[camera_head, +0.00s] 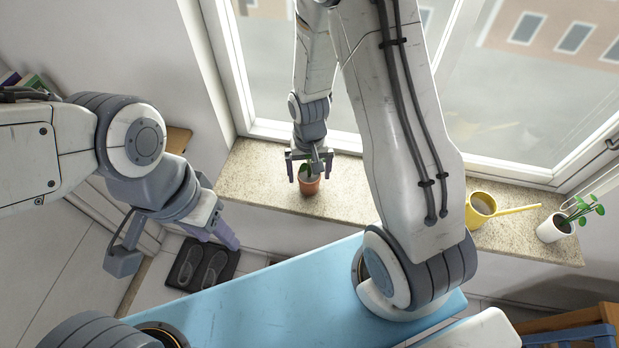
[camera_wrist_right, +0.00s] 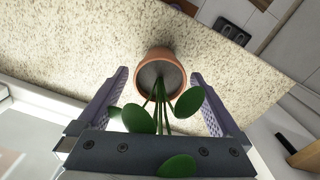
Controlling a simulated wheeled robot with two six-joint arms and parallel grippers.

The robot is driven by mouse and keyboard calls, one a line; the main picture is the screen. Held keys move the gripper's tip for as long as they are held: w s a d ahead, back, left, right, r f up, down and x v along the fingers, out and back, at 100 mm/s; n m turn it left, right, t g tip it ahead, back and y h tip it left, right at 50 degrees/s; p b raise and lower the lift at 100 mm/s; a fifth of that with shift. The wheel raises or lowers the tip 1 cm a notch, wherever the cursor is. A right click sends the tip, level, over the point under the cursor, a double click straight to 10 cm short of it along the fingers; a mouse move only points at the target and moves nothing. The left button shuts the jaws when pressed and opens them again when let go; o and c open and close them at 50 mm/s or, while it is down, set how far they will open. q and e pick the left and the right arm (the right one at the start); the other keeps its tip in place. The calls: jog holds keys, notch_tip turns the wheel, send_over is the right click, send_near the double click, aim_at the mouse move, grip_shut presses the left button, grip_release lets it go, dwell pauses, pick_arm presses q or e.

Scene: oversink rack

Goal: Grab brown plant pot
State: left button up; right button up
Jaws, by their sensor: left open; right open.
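The brown plant pot (camera_head: 309,187) stands on the stone windowsill, with a small green plant in it. In the right wrist view the pot (camera_wrist_right: 161,60) shows its round rim, dark soil and several green leaves. My right gripper (camera_head: 309,172) is open above the pot. In the right wrist view its two purple fingers (camera_wrist_right: 160,98) are spread on either side of the plant's stems, just short of the pot's rim, and do not appear to touch the pot. My left gripper (camera_head: 172,248) is open and empty at the left, away from the sill.
The granite windowsill (camera_head: 257,180) runs below the window. A yellow watering can (camera_head: 481,207) and a white pot (camera_head: 553,229) with a green plant stand farther right on it. A dark mat with slippers (camera_head: 202,265) lies on the floor. The sill beside the brown pot is clear.

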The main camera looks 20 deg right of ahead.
jog(key=c, duration=1.5)
jog(key=shift+r, duration=0.15)
